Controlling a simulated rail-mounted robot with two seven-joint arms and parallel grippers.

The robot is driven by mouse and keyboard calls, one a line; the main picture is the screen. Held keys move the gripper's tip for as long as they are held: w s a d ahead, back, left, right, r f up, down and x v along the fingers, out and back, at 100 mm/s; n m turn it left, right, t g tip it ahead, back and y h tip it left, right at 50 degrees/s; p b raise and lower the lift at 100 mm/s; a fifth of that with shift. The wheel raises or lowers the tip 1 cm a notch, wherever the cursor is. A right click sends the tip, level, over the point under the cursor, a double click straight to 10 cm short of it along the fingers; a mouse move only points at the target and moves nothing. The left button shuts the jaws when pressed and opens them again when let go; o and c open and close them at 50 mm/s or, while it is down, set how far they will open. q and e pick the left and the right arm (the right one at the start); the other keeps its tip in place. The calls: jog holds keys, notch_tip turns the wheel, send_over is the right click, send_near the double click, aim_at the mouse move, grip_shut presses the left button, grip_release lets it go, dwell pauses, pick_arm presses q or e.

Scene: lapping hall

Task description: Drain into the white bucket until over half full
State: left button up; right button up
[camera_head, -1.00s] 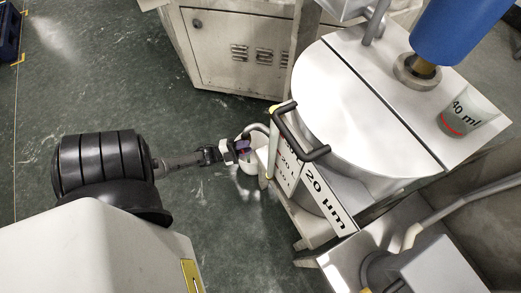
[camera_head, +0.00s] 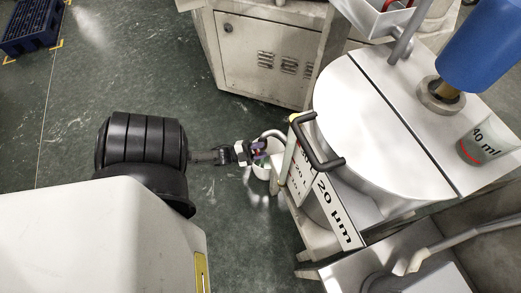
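The white bucket (camera_head: 262,173) stands on the floor, left of the tank's labelled side. Only part of it shows; my gripper and the tank's edge cover the rest. A curved grey pipe (camera_head: 272,134) bends above it. My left gripper (camera_head: 259,150) is over the bucket, at a small purple-blue part (camera_head: 259,147) by the pipe. The fingers are too small to tell whether they are open or shut on it. The level inside the bucket cannot be made out. My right gripper is not in view.
The round tank lid (camera_head: 370,125) with a black handle (camera_head: 316,146) is at right. A grey cabinet (camera_head: 262,60) is behind. The green floor at left is clear up to a blue pallet (camera_head: 32,25).

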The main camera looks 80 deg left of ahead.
pick_arm(q)
jog(key=shift+o, duration=1.3)
jog(key=v, duration=1.4)
jog(key=shift+w, duration=0.1)
